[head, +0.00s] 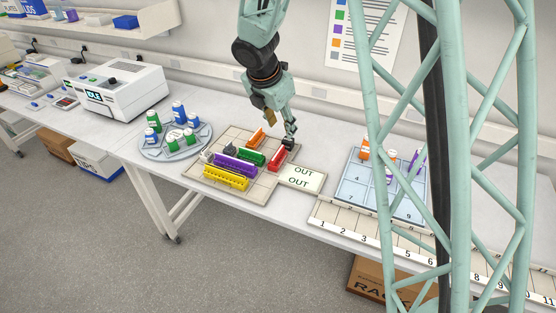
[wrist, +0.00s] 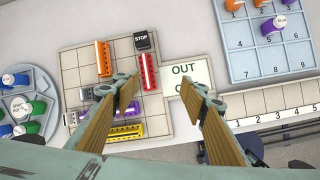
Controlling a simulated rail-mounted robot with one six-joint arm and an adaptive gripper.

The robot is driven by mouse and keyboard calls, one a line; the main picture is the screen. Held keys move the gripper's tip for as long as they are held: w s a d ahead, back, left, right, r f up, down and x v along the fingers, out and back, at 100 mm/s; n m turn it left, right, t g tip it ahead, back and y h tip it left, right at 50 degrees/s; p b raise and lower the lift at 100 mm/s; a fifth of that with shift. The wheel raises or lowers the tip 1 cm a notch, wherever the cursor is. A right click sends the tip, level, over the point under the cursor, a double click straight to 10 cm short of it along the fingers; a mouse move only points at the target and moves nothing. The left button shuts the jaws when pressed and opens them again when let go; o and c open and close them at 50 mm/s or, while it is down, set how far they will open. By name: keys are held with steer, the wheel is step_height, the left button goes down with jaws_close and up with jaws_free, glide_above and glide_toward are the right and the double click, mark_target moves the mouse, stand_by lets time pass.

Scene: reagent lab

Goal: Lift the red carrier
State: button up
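The red carrier (head: 277,159) lies on the right side of a beige gridded board (head: 262,187), beside the OUT plate. In the wrist view the red carrier (wrist: 148,73) runs lengthwise just below a dark STOP block (wrist: 142,41). My gripper (head: 279,127) is above the board near the red carrier in the head view. In the wrist view my gripper (wrist: 166,92) has its two tan fingers spread wide with nothing between them. The red carrier shows beyond the left fingertip, not between the fingers.
Orange (head: 256,138), green (head: 250,157), purple (head: 236,165) and yellow (head: 226,179) carriers crowd the board. The OUT plate (head: 302,178) adjoins its right edge. A round bottle tray (head: 176,154) stands left; a blue numbered tray (head: 352,187) stands right.

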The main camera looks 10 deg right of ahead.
mark_target(277, 153)
steer(key=w+a+f+n, duration=0.2)
steer(key=w+f+n, duration=0.1)
steer(key=f, duration=0.4)
steer(key=shift+w+a+f+n, duration=0.3)
steer(key=shift+n, duration=0.1)
steer(key=shift+f, duration=0.15)
steer(key=shift+b+x, duration=0.85)
steer(key=shift+x, duration=3.35)
steer(key=shift+b+x, duration=0.55)
steer(key=shift+x, duration=2.05)
steer(key=shift+f, duration=0.2)
steer(key=shift+c, duration=0.8)
steer(key=c, duration=0.8)
